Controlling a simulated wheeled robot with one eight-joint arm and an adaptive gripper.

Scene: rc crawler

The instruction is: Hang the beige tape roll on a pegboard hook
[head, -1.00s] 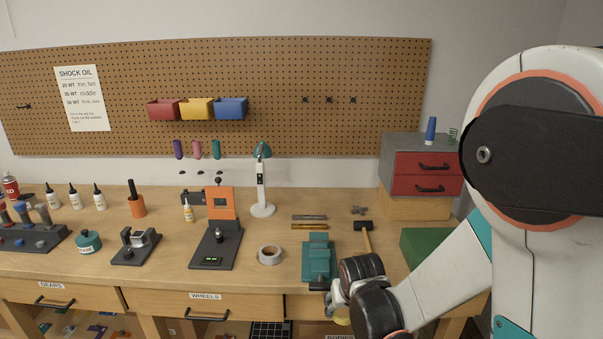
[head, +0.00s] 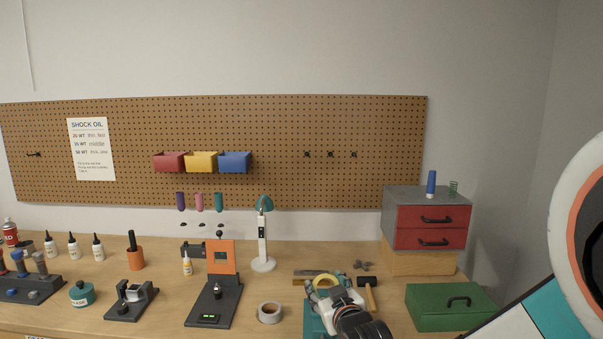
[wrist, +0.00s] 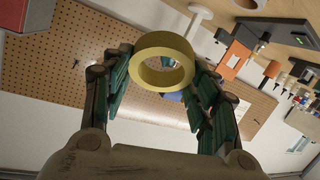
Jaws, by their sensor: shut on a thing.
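A yellowish-beige tape roll (wrist: 164,62) is between the fingers of my gripper (wrist: 160,75) in the wrist view, its hole facing the camera. The brown pegboard (head: 280,130) is on the wall behind. Black hooks stick out right of its middle: a left one (head: 307,154), a middle one (head: 330,154) and a right one (head: 354,154). Another hook (head: 34,155) is at the far left.
A second, greyish-white tape roll (head: 270,313) lies on the bench. A white lamp with a teal head (head: 263,232) and a red drawer unit (head: 431,226) stand near the wall. Coloured bins (head: 201,161) hang left of the hooks. The pegboard around the hooks is clear.

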